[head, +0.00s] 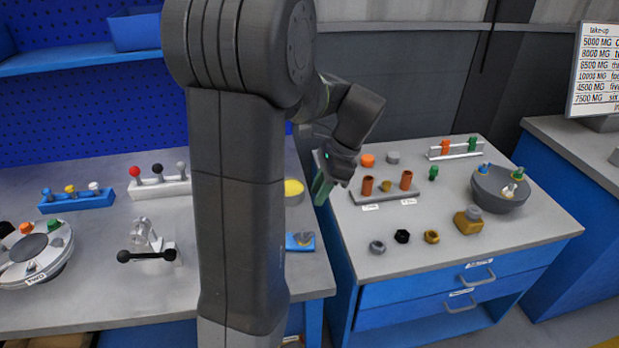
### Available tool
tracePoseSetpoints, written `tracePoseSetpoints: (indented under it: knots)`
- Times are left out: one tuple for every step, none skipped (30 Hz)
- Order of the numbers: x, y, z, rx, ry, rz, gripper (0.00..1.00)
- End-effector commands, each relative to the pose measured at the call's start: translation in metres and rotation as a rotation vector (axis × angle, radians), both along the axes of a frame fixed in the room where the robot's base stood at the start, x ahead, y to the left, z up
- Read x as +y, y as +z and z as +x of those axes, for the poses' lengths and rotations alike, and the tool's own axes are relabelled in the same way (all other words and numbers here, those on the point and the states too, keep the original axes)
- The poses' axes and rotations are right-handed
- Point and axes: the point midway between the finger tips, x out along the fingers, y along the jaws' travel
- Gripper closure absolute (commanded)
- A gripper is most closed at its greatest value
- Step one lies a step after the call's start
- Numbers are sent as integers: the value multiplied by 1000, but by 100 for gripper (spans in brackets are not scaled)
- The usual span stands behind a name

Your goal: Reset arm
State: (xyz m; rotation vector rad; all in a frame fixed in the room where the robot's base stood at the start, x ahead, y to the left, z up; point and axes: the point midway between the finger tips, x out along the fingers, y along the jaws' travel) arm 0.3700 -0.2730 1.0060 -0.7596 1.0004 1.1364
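My arm rises through the middle of the head view and bends down to the right. My gripper (326,183) hangs near the left edge of the right-hand workbench (475,252), above the gap between the two benches. Its green-grey fingers point down and to the left. They are seen nearly edge-on, so I cannot tell whether they are apart or together. No held object shows. My arm hides part of the left bench.
The right bench bears a tray with copper cylinders (386,195), several nuts (402,236), a brass block (468,220) and a grey bowl (500,188). The left bench (120,290) bears lever racks (160,183), a round dial (35,252) and a black-handled clamp (147,250).

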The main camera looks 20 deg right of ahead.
Motion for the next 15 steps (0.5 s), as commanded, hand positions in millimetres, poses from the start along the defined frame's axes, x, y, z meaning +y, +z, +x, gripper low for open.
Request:
tracePoseSetpoints:
  knots:
    - [1,-2,0,1,0,1,72]
    - [1,-3,0,1,0,1,72]
    - [2,-6,1,1,0,1,72]
    - [4,-9,1,1,0,1,72]
    - [5,-12,1,1,1,2,72]
    - [7,-18,2,2,1,3,72]
    - [9,-22,2,2,1,3,72]
    - [11,-27,3,3,2,3,72]
    - [14,-35,4,4,2,4,72]
    - [17,-40,4,4,2,4,72]
    - [19,-45,5,4,3,3,72]
    - [22,-53,6,4,2,3,72]
    - [24,-59,6,5,2,4,72]
    - [26,-64,7,4,2,3,72]
    - [29,-72,8,4,2,4,72]
